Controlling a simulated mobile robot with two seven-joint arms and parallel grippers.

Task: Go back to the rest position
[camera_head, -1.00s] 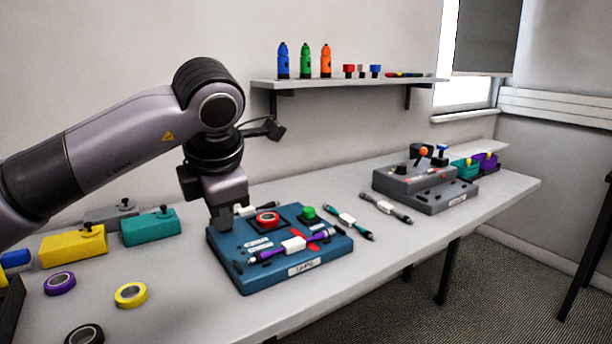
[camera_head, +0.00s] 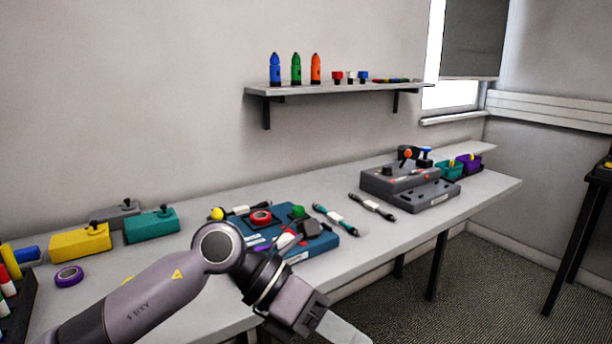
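My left arm comes in from the lower left and reaches over the table's front edge. My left gripper (camera_head: 338,326) hangs low in front of the table, clear of the board; a pale finger surface shows, cut by the bottom of the picture. Its opening cannot be made out. My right gripper is not in view. The blue board (camera_head: 325,243) lies on the table with a red ring (camera_head: 261,217) and a green button (camera_head: 298,211). The cable on its front side is mostly hidden behind my arm.
A teal-ended cable (camera_head: 337,219) and a grey cable (camera_head: 373,207) lie right of the board. A grey device (camera_head: 410,186) stands farther right. Yellow (camera_head: 80,242) and teal (camera_head: 152,226) boxes and purple tape (camera_head: 68,276) are at left. A shelf (camera_head: 340,90) hangs above.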

